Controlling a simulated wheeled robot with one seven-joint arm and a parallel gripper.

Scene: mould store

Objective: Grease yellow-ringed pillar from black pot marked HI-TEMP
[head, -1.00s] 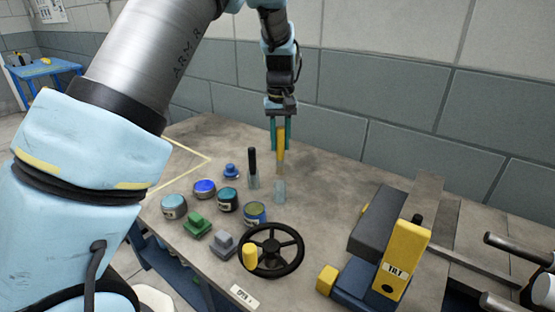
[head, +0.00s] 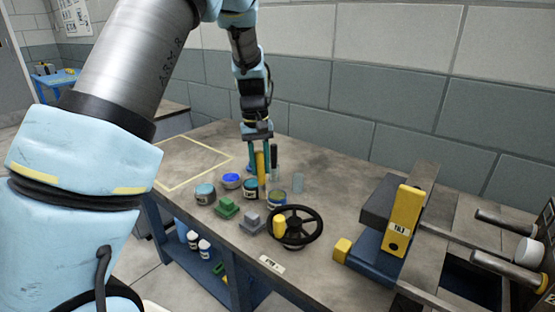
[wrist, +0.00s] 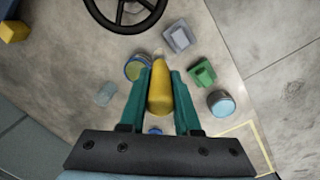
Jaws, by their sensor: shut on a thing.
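My gripper (head: 259,166) is shut on the yellow handle of a brush (head: 261,163), held upright above the bench among the pots. The handle (wrist: 159,92) also shows between the teal fingers in the wrist view. A dark pot with a teal top (head: 250,184) stands just left of the brush's lower end; its label is too small to read. I cannot tell whether the brush touches it. Metal pillars lie at the far right; the lower pillar (head: 507,269) seems to have a yellow ring at its right end.
Other pots stand nearby: a teal-topped one (head: 205,193), a blue-topped one (head: 231,180) and a blue one (head: 277,199). A black handwheel (head: 313,226) and yellow block (head: 403,220) are to the right.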

